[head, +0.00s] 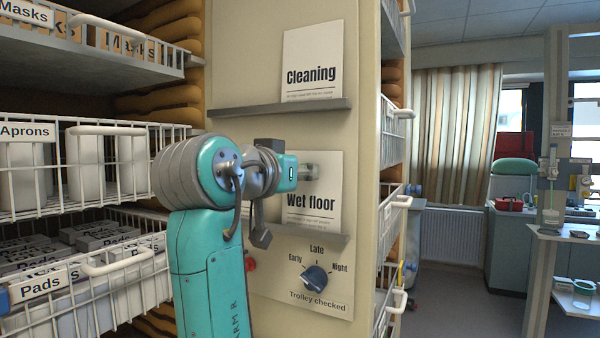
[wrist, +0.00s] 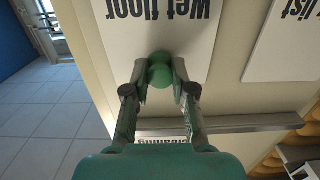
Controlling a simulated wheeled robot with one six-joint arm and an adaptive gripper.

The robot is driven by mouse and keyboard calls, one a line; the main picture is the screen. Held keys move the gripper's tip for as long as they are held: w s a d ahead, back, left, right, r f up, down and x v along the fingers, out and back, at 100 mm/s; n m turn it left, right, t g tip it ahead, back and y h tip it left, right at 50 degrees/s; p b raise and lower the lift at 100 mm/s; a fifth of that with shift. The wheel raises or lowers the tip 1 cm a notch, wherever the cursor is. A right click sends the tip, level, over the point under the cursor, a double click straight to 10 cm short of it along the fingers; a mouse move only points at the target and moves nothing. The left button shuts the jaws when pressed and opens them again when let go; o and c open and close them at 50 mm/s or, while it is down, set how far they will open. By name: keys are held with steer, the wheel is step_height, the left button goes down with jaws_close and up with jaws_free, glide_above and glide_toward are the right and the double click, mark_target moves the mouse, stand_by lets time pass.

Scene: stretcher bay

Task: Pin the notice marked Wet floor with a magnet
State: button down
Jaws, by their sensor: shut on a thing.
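The Wet floor notice (head: 325,218) stands upright against the cream panel (head: 240,60), on a narrow grey ledge (head: 325,238). It also shows upside down in the wrist view (wrist: 190,38). My gripper (head: 312,172) is in front of the upper part of this notice. In the wrist view my gripper (wrist: 160,80) is shut on a round green magnet (wrist: 160,68). The magnet is at the notice's edge near its top; whether it touches the paper I cannot tell. In the head view my wrist and gripper hide the magnet.
A Cleaning notice (head: 313,60) stands on the upper ledge (head: 280,106). A dial (head: 315,276) and a red knob (head: 250,264) sit below. Wire baskets (head: 100,260) flank the panel.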

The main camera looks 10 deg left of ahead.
steer(key=shift+w+d, duration=0.1)
steer(key=shift+w, duration=0.2)
stand_by(0.5)
steer(key=c, duration=0.9)
jaws_free()
steer(key=shift+o, duration=0.3)
steer(key=shift+o, duration=1.4)
steer(key=v, duration=0.7)
